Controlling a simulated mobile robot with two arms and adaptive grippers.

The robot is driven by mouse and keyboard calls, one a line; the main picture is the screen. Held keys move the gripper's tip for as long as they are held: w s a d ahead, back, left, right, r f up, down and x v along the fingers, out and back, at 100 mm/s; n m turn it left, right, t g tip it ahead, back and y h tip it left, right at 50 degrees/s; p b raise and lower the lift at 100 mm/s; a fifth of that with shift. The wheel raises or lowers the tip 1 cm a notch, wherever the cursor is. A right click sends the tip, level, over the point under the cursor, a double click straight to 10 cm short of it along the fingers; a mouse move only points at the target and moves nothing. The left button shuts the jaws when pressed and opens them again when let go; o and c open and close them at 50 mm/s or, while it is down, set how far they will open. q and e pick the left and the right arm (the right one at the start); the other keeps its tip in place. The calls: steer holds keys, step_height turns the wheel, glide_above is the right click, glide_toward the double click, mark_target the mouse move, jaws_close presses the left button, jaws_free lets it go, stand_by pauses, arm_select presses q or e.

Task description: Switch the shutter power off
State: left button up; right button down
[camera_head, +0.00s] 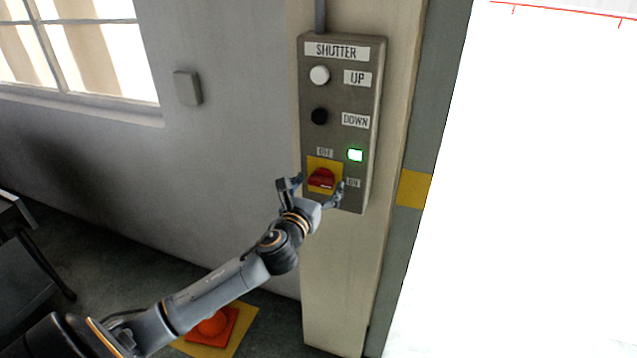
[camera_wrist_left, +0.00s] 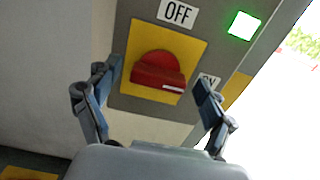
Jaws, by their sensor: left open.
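The grey shutter control box (camera_head: 340,135) is fixed to a cream post. Its red rotary power switch (camera_head: 321,178) sits on a yellow plate low on the box, with an OFF label above and an ON label to the right. In the left wrist view the red switch (camera_wrist_left: 159,72) has its white mark pointing right, towards the ON label. A green lamp (camera_head: 355,155) is lit; it also shows in the left wrist view (camera_wrist_left: 244,25). My left gripper (camera_head: 313,186) is open, its fingers on either side of the switch, apart from it. My right gripper is not in view.
A white UP button (camera_head: 320,75) and a black DOWN button (camera_head: 319,116) sit above the switch. A bright opening lies to the right. A window (camera_head: 80,45) and a small wall box (camera_head: 187,88) are left. An orange cone (camera_head: 213,323) stands on the floor.

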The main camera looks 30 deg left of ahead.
arm_select(q)
steer(key=shift+c, duration=0.4)
steer(key=c, duration=1.1)
steer(key=shift+o, duration=0.2)
steer(key=shift+n, duration=0.4)
steer(key=n, duration=0.4)
steer(key=shift+a, duration=0.1)
steer(key=n, duration=0.4)
steer(key=shift+f+n+p, duration=0.1)
steer(key=shift+n+p, duration=0.2)
steer(key=shift+p, duration=0.05)
steer(key=n, duration=0.4)
steer(key=shift+a+f, duration=0.1)
steer(key=n, duration=0.4)
steer(key=shift+n, duration=0.5)
